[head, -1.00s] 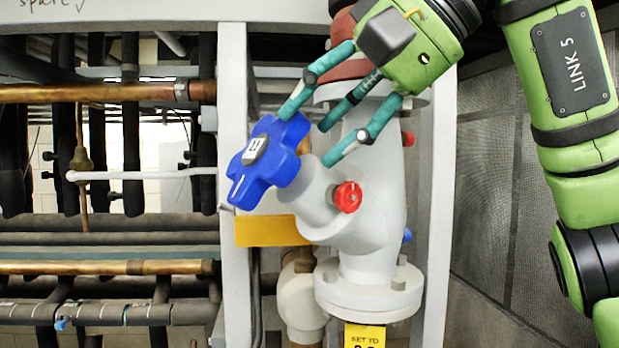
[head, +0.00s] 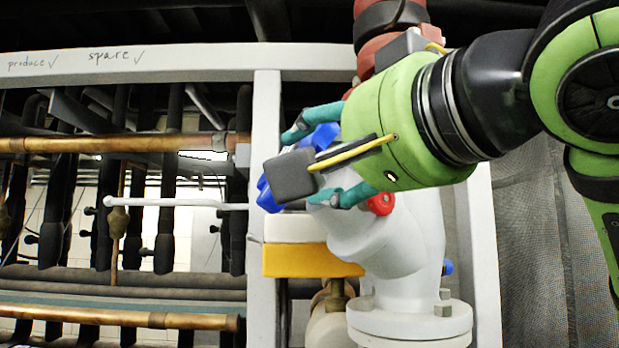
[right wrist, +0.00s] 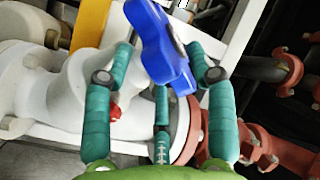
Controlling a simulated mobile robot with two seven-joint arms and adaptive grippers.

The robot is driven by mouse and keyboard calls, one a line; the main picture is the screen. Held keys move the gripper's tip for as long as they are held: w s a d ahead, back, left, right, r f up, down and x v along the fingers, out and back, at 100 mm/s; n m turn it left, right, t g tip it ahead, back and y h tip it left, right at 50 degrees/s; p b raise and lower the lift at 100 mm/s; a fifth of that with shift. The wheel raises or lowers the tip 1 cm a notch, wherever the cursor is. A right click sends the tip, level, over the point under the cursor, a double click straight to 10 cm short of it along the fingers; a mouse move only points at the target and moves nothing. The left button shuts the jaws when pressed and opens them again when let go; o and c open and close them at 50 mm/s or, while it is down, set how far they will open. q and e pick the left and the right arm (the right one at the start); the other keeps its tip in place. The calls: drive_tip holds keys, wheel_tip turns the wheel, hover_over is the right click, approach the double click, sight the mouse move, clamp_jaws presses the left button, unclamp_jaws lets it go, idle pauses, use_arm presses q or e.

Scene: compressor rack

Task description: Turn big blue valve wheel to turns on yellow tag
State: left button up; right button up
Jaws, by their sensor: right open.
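The big blue valve wheel (head: 322,138) sits on the grey angled valve body (head: 385,235) and is largely hidden behind my right gripper (head: 305,165) in the head view. In the right wrist view the wheel (right wrist: 160,45) stands between the spread teal fingers of my right gripper (right wrist: 163,60). The fingers are open around the wheel and not closed on it; whether any of them touches it I cannot tell. The yellow tag with the setting is out of view. My left gripper is not in view.
A small red knob (head: 381,204) sits on the valve body close to my lower finger. A white frame post (head: 265,230) and a yellow bar (head: 310,262) stand left of the valve. Copper pipes (head: 110,145) run farther left. Red pipework (right wrist: 285,150) shows in the wrist view.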

drive_tip(key=p+x, duration=0.2)
drive_tip(key=x, duration=0.3)
drive_tip(key=shift+w+a, duration=0.1)
drive_tip(key=shift+a, duration=0.05)
drive_tip(key=shift+w+a, duration=0.1)
drive_tip(key=shift+w, duration=0.15)
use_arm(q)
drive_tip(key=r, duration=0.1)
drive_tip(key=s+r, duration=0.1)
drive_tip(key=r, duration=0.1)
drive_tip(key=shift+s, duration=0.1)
use_arm(e)
clamp_jaws()
